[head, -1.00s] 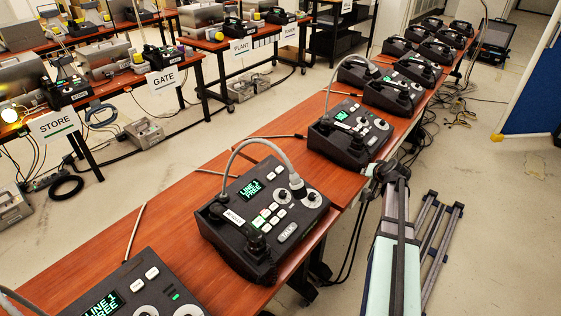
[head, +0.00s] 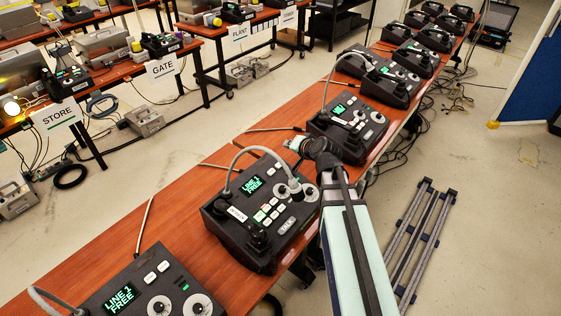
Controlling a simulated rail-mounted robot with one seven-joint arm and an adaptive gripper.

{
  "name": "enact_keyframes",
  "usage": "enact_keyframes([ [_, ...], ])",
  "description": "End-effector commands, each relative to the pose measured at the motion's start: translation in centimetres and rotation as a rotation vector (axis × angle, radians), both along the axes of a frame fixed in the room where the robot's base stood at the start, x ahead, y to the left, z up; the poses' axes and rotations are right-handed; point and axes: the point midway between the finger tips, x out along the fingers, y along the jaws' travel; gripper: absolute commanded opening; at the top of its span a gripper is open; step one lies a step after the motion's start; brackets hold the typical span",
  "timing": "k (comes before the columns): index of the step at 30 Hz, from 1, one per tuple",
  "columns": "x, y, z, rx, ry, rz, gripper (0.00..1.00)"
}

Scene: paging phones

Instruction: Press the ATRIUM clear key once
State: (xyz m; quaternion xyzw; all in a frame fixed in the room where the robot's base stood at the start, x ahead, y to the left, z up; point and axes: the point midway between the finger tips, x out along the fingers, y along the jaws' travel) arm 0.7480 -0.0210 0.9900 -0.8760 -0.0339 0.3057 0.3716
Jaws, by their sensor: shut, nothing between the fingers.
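Black paging phones stand in a row on the long red-brown table. The middle phone (head: 262,215) has a green "LINE 1 FREE" screen (head: 254,185), a cluster of small white and green keys (head: 268,209), two round dials and a TALK key (head: 287,223). A small white name label (head: 237,214) on it is too small to read surely. No phone is readable as ATRIUM, and no key is readable as clear. My gripper (head: 296,144) is a small shape at the arm's end, above the table between the middle phone and the one behind. It is shut and apart from the keys.
A nearer phone (head: 150,290) and a farther phone (head: 347,125) flank the middle one. A grey cable (head: 255,150) arches over the middle phone.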

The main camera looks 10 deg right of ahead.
Motion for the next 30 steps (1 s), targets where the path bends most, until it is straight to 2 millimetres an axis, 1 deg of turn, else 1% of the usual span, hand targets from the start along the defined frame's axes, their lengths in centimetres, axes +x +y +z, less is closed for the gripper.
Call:
enact_keyframes([
  [1, -0.2, 0.5, 0.3, 0.005, -0.001, 0.003, 0.0],
  [4, -0.2, 0.9, 0.5, 0.012, -0.001, 0.004, 0.0],
  [17, -0.2, 0.9, 0.2, 0.011, -0.001, 0.004, 0.0],
  [23, 0.1, 1.0, -0.8, 0.011, -0.001, 0.004, 0.0],
  [30, 0.6, 1.4, -3.4, 0.01, 0.0, 0.005, 0.0],
])
